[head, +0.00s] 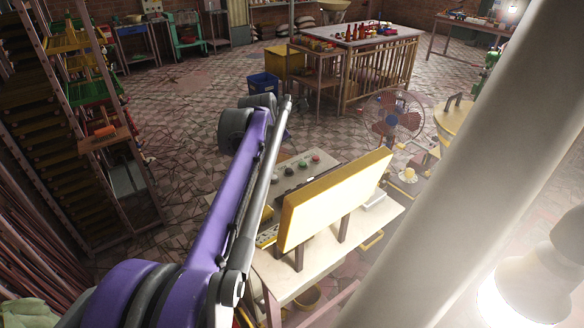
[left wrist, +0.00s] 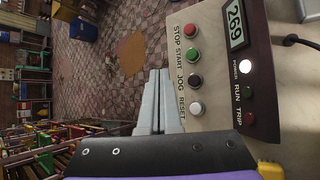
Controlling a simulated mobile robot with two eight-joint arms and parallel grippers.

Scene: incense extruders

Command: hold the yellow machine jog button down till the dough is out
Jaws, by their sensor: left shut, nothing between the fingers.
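The control panel (head: 300,175) stands on a pale table, behind a yellow board (head: 332,202). In the left wrist view the panel (left wrist: 225,85) has a red STOP button (left wrist: 190,30), a green START button (left wrist: 194,55), a black JOG button (left wrist: 195,81) and a white RESET button (left wrist: 196,108). My left gripper (left wrist: 159,72) is shut and empty. Its fingertips show just left of the panel's edge, level with JOG and apart from the button in the picture; their height over it is unclear. The dough is not visible. My right gripper is not in view.
The panel display (left wrist: 235,25) seems to read 269, and the white POWER lamp (left wrist: 245,66) is bright. A fan (head: 392,118) stands beyond the table (head: 300,280). A blue crate (head: 263,83) sits on the floor. A shelf rack stands at the left.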

